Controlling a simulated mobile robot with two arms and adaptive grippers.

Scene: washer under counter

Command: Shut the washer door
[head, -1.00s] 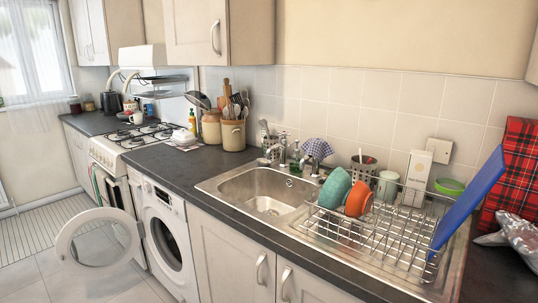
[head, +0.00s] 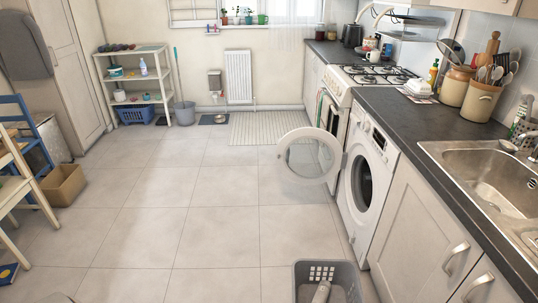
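The white washer (head: 367,184) stands under the dark counter, to the right of the middle in the head view. Its round door (head: 309,158) is swung wide open to the left, out over the floor, with a clear window in a white ring. The dark drum opening (head: 362,183) is uncovered. Neither of my grippers shows in the head view.
The tiled floor (head: 220,215) in front of the washer is mostly clear. A grey basket (head: 350,276) stands at the bottom, near the cabinets. A cardboard box (head: 63,185) and a chair are at the left. The stove (head: 345,92) stands beyond the washer.

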